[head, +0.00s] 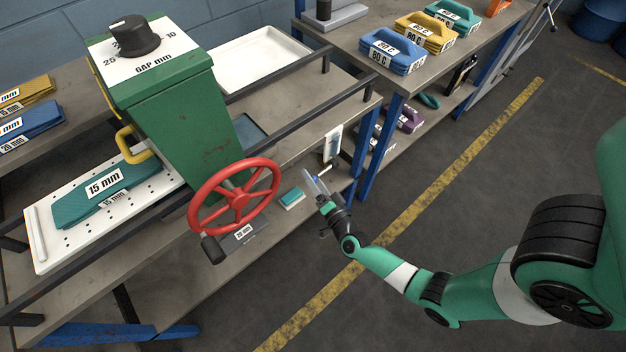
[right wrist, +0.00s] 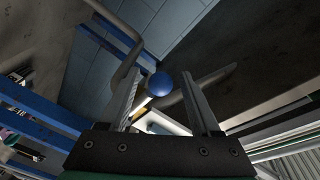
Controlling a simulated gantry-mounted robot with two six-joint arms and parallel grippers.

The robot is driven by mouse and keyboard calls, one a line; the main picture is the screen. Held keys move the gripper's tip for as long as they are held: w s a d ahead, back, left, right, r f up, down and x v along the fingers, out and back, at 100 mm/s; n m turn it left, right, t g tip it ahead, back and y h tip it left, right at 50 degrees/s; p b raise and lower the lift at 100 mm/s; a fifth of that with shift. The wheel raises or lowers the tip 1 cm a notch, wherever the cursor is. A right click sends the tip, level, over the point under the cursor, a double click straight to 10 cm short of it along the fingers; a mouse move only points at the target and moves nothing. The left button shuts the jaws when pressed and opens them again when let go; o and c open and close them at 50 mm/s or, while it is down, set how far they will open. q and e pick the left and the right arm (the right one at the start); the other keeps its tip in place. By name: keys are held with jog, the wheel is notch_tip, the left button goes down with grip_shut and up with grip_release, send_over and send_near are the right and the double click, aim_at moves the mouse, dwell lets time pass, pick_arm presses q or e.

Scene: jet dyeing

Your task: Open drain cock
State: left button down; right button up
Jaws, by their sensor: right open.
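A round blue knob (right wrist: 159,84) shows in the right wrist view, in the gap between my two fingers. A pale bar runs down from it; I cannot tell for sure that it is the drain cock's handle. My right gripper (right wrist: 165,100) is open around the knob's line of sight, and I cannot tell whether either finger touches it. In the head view my right gripper (head: 315,183) is beside the front edge of the bench, right of the red handwheel (head: 236,197). The drain cock is too small or hidden to make out there. My left gripper is out of view.
A green machine (head: 165,95) with a black dial stands on the bench. A white perforated tray (head: 55,252) holds a teal fabric pad (head: 95,205). Folded coloured packs (head: 392,50) lie on the right bench. The floor (head: 440,200) in front is clear.

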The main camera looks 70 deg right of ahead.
grip_shut()
jog(key=shift+r, duration=0.1)
dwell(1.2)
